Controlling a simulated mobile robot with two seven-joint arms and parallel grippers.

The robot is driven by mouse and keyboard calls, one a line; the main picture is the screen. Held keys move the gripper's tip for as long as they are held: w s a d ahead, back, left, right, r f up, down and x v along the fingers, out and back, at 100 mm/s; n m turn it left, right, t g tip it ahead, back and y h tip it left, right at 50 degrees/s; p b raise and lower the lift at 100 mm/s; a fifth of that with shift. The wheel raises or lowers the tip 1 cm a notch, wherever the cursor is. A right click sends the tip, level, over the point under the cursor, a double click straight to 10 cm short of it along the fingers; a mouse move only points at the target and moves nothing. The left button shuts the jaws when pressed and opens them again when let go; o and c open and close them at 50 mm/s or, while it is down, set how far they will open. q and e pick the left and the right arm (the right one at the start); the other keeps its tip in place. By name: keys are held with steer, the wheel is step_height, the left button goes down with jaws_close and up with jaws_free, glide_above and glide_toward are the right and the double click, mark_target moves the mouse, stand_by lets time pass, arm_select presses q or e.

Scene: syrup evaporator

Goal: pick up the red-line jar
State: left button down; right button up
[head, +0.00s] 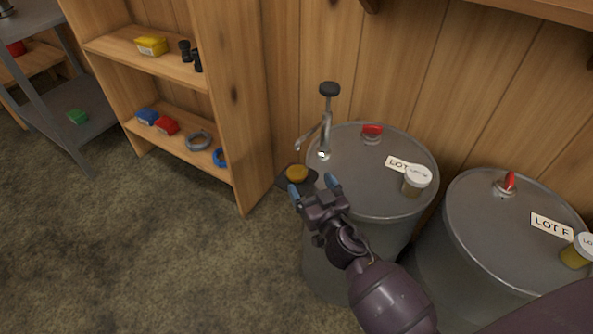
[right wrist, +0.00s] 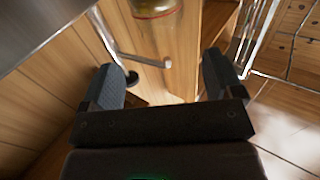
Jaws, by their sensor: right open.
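A jar with amber contents (head: 297,173) stands on a small dark round support beside the left drum, below its tap. In the right wrist view, a glass jar with a red line (right wrist: 152,8) shows at the top edge, cut off by the frame; it appears to be the same jar. My right gripper (head: 313,186) is open, just in front of and right of the jar. In the wrist view the space between its fingers (right wrist: 160,85) is empty, and the jar is beyond them. My left gripper is out of view.
Two grey drums stand at the right, the left one (head: 340,160) close beside my right gripper. A metal tap (head: 325,135) rises by the jar. White-lidded jars (head: 417,180) sit on the drums. A wooden shelf (head: 225,90) stands left; the floor in front is clear.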

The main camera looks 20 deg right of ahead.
mark_target(301, 168)
steer(key=w, duration=0.2)
steer(key=shift+w, duration=0.3)
steer(key=w, duration=0.4)
steer(key=shift+w+a+r, duration=0.1)
steer(key=shift+a+r, duration=0.1)
steer(key=shift+r, duration=0.15)
steer(key=shift+w+f, duration=0.1)
steer(key=shift+w, duration=0.5)
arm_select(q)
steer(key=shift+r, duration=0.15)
arm_select(e)
steer(key=c, duration=1.1)
steer(key=shift+c, duration=0.2)
arm_select(q)
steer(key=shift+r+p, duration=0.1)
steer(key=shift+p, duration=0.2)
